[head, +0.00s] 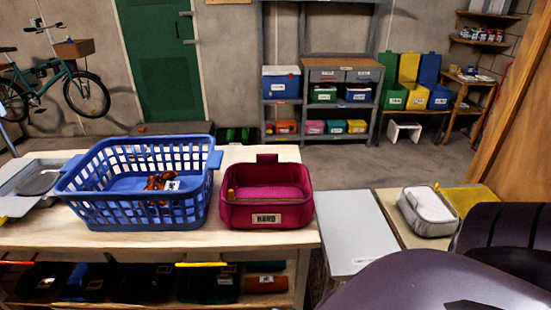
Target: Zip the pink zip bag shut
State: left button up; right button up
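The pink zip bag (267,213) stands upright on the wooden workbench, right of the blue basket. Its top is open and I see into its pink inside. A white label is on its front and a pink tab sticks up at the back rim. A small yellow piece, which looks like the zip pull, sits at its left rim. Neither of my grippers is in view. Dark rounded parts at the lower right look like my own arm, and nothing of mine touches the bag.
A blue basket (138,209) with small reddish items stands close left of the bag. A grey tray (33,182) lies at the far left. A grey-white pouch (428,211) lies on a lower surface to the right. The bench front before the bag is clear.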

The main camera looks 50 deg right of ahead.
aim_at(231, 192)
jog(key=z, duration=1.4)
